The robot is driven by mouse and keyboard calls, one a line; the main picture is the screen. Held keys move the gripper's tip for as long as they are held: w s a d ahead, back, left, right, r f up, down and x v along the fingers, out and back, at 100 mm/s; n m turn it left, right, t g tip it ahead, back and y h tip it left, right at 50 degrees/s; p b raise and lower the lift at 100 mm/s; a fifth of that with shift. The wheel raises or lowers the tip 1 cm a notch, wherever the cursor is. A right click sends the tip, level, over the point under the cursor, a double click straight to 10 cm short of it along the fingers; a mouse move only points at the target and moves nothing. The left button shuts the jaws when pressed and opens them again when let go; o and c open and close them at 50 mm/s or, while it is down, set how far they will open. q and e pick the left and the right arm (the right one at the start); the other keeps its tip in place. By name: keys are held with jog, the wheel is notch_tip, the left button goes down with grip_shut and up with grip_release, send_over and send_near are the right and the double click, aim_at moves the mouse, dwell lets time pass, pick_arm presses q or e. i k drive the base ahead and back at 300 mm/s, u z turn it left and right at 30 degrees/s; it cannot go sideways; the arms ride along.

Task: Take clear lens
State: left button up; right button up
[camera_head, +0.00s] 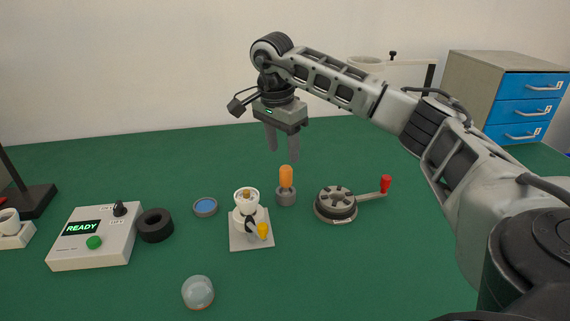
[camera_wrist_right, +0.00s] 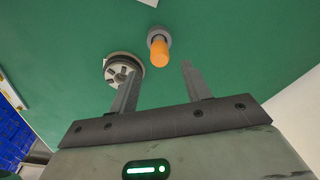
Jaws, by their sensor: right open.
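A clear, pale dome-shaped lens (camera_head: 198,292) sits on the green table at the front, left of centre in the head view. A round blue lens in a dark rim (camera_head: 205,207) lies farther back. My right gripper (camera_head: 283,152) is open and empty, pointing down above the orange-topped piece (camera_head: 286,177) in its grey holder. In the right wrist view, my right gripper's fingers (camera_wrist_right: 158,85) are apart with nothing between them, and the orange piece (camera_wrist_right: 160,52) shows beyond them. The clear lens is not in the wrist view. My left gripper is not in view.
A white fixture with a yellow knob (camera_head: 251,238) stands mid-table. A round device with a red-handled crank (camera_head: 336,205) is to its right. A black ring (camera_head: 155,226) and a control box reading READY (camera_head: 92,252) are left. Table around the clear lens is bare.

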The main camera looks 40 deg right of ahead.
aim_at(198, 291)
jog(key=k, duration=1)
